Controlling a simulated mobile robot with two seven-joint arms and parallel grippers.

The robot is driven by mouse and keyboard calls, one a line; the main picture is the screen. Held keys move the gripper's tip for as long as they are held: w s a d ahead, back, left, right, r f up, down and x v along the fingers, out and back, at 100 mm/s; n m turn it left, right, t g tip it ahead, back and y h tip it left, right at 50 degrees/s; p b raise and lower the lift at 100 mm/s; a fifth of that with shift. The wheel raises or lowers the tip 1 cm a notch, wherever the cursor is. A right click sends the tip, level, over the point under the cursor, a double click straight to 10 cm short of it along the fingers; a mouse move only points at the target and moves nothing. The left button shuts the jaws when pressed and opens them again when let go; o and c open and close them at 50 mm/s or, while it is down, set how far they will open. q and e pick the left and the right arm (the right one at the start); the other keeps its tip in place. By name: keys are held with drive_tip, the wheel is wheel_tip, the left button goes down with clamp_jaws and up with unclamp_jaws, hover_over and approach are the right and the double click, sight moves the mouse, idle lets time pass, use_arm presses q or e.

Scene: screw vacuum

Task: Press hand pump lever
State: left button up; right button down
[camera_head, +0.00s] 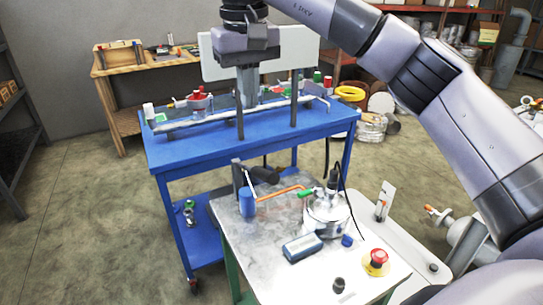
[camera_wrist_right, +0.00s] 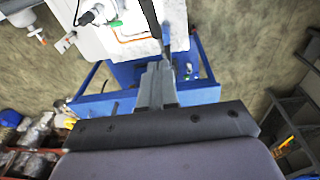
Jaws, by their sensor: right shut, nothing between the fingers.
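The hand pump shows in the head view as a blue cylinder (camera_head: 248,203) at the far left corner of the small metal-topped table (camera_head: 225,212). A thin silver lever (camera_head: 249,177) rises tilted above it, next to a dark upright bracket. My right gripper (camera_head: 248,100) points down over the blue table, beyond the pump and well above its lever, touching neither. Its fingers are together and empty. They also show in the right wrist view (camera_wrist_right: 158,88), with the tables behind them. My left gripper is not in view.
An orange hose (camera_head: 280,193) runs from the pump toward a metal vacuum chamber (camera_head: 326,215). A blue-grey box (camera_head: 302,247) and a red emergency button (camera_head: 376,258) sit in front. The blue table (camera_head: 185,150) behind carries a long rail and small parts.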

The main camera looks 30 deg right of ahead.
drive_tip(key=shift+r, duration=0.15)
idle(0.3)
hover_over(260, 170)
drive_tip(key=f, duration=1.2)
drive_tip(key=shift+a+f, duration=0.1)
drive_tip(key=shift+a, duration=0.15)
drive_tip(key=shift+s+d+f, duration=0.1)
drive_tip(key=shift+s+f, duration=0.3)
drive_tip(key=shift+f, duration=0.3)
